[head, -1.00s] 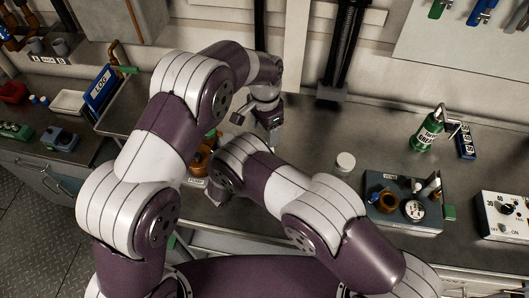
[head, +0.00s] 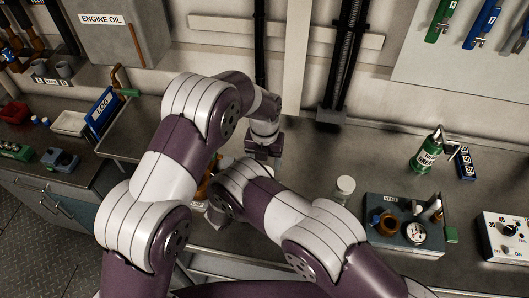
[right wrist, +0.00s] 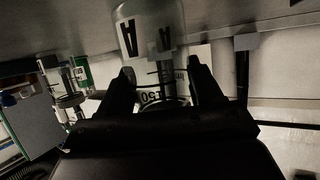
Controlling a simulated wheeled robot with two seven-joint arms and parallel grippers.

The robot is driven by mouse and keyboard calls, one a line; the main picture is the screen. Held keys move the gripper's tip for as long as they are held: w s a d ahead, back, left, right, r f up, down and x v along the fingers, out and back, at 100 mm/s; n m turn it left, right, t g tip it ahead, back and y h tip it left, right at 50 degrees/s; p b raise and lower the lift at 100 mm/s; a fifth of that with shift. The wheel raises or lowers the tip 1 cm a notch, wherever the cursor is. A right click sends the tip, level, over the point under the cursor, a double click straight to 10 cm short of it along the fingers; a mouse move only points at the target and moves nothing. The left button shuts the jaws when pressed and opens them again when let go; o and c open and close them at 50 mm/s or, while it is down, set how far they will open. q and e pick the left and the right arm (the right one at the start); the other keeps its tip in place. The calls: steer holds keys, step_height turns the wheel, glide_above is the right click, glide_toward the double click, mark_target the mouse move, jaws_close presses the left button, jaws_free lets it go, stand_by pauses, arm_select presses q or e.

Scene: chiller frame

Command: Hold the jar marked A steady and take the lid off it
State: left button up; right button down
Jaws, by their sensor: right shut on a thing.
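In the right wrist view a clear jar with a black A (right wrist: 150,30) stands between the two dark fingers of my right gripper (right wrist: 164,84). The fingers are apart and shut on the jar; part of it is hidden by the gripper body. In the head view the jar and right gripper are hidden behind my right arm. My left gripper (head: 265,152) is over the bench at the middle, close behind my right forearm. Its fingertips are too small and dark to tell whether they are open. The jar's lid cannot be made out.
A small white-topped container (head: 345,185) stands right of my arms. Further right are a green bottle (head: 428,152), a grey fixture box (head: 402,222) and a white dial box (head: 505,238). A blue LOG binder (head: 103,110) is at left. Bare bench lies behind the white-topped container.

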arm_select(q)
step_height(320, 180, down, 4)
steer(key=shift+f, duration=0.25)
steer(key=c, duration=0.9)
steer(key=n, duration=0.3)
steer(key=o, duration=1.2)
step_height(320, 180, up, 5)
steer(key=c, duration=0.3)
step_height(320, 180, up, 3)
steer(key=shift+f+m, duration=0.2)
steer(key=shift+m, duration=1.3)
step_height(320, 180, down, 8)
steer(key=shift+r, duration=0.2)
